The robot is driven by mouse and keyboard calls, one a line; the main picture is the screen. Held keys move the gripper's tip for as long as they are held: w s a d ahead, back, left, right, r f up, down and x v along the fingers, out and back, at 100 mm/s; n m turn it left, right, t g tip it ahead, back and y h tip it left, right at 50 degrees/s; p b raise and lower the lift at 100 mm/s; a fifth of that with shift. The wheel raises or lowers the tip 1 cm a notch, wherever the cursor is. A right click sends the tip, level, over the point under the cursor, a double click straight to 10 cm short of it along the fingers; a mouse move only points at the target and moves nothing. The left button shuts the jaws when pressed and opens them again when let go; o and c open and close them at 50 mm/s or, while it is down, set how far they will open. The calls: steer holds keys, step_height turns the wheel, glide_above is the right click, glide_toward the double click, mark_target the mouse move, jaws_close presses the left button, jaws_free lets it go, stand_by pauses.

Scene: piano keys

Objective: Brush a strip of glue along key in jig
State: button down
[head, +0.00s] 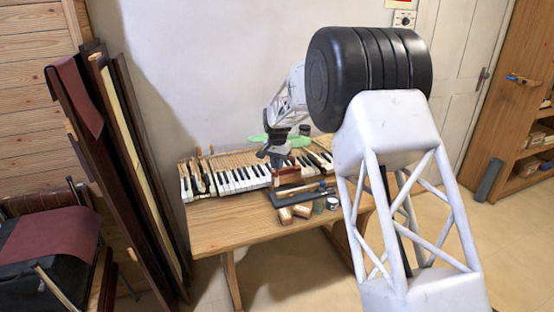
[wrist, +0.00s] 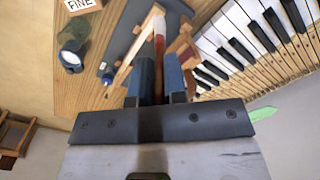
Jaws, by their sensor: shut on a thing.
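My gripper (head: 275,157) is above the workbench, over the back edge of a dark flat jig (head: 290,194). In the wrist view its two dark fingers (wrist: 160,82) are shut on a slim brown stick with a red band and a pale end, which looks like the brush (wrist: 159,45). A pale wooden strip, apparently the key (wrist: 138,48), lies slanted over the dark jig (wrist: 125,33), just left of the brush. I cannot tell whether the brush touches the key. No glue strip can be made out on the key.
Jars (wrist: 72,52) and a block labelled FINE (wrist: 80,4) are left of the jig. Two wooden blocks (head: 285,216) sit at the bench's front. The bench's front left (head: 225,220) is clear.

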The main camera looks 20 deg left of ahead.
mark_target(277, 173)
step_height(277, 173, down, 3)
steer(key=shift+f, duration=0.15)
steer(key=shift+w+d+f, duration=0.4)
steer(key=shift+f, duration=0.15)
steer(key=shift+w+d, duration=4.65)
steer(key=shift+w, duration=0.05)
steer(key=shift+s+a, duration=5.05)
steer(key=shift+r, duration=4.05)
steer(key=w+d, duration=0.5)
steer(key=shift+w+d, duration=0.2)
steer(key=shift+d, duration=0.05)
